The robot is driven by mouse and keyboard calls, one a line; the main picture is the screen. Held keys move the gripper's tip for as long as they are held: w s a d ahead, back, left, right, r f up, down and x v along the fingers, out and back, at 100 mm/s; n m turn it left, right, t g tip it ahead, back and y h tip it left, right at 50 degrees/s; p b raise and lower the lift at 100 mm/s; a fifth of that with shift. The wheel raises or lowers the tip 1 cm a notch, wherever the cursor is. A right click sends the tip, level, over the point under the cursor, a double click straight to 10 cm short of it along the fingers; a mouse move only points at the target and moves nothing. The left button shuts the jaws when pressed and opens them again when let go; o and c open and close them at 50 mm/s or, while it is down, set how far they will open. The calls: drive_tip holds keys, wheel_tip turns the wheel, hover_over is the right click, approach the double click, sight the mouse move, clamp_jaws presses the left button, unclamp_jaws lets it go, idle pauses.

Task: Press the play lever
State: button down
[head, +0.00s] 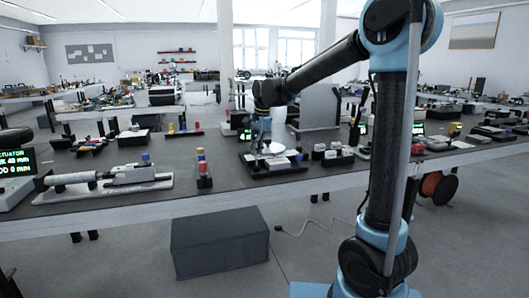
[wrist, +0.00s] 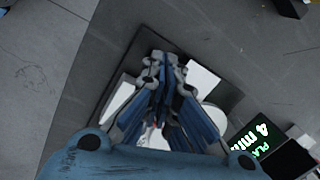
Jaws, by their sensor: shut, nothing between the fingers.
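My gripper (head: 263,130) is shut and empty. It hangs at the end of my arm, pointing down over a small device on the dark bench, and its fingers (wrist: 160,112) hide much of that device in the wrist view. The device has a dark base (head: 252,164) and a white round part (head: 273,148). Contact cannot be told.
An actuator on a grey plate (head: 105,184) lies at the left of the bench, with a green-text display (head: 17,163). White-topped blocks (head: 333,154) sit to the right. A dark box (head: 220,243) is on the floor.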

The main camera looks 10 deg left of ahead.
drive_tip(key=shift+w, duration=0.2)
drive_tip(key=s+d+r, duration=0.3)
drive_tip(key=d+r, duration=0.1)
drive_tip(key=r, duration=0.6)
drive_tip(key=shift+s+r, duration=0.2)
drive_tip(key=shift+r, duration=0.1)
idle(0.7)
